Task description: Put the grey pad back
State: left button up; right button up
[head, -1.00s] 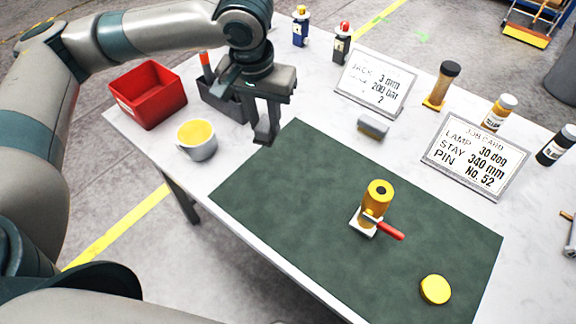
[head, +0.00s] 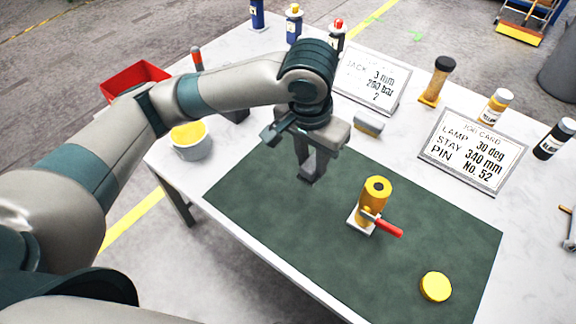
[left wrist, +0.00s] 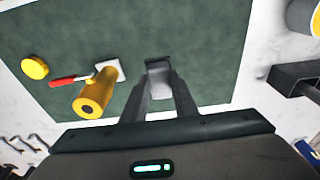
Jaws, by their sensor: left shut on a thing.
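My left gripper (head: 309,178) is in the air over the left back part of the dark green mat (head: 270,225). In the left wrist view the gripper (left wrist: 159,70) is shut on a small grey piece, which looks like the grey pad (left wrist: 159,82). The fingers hide most of this pad in the head view. A yellow cylinder (head: 375,200) with a red lever (head: 389,229) stands upright on a small white base (head: 361,219), to the right of the gripper. It also shows in the left wrist view (left wrist: 95,95). My right gripper is not in view.
A yellow disc (head: 436,286) lies on the mat's front right. A grey block (head: 368,123) lies behind the mat near two cards (head: 375,78) (head: 473,150). A cup (head: 190,142) and a red bin (head: 133,76) stand at left. Several bottles line the back.

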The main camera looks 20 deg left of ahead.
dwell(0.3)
pick_arm(q)
jog(key=w+a+f, duration=0.2)
jog(key=w+a+f+p, duration=0.1)
jog(key=w+a+f, duration=0.1)
jog(key=w+a, duration=0.1)
jog(key=w+a+f+p, duration=0.1)
jog(key=w+a+f, duration=0.2)
jog(key=shift+w, duration=0.25)
jog(key=shift+f+p, duration=0.75)
jog(key=shift+f, duration=1.25)
jog(key=o, duration=1.1)
jog(key=shift+f, duration=0.1)
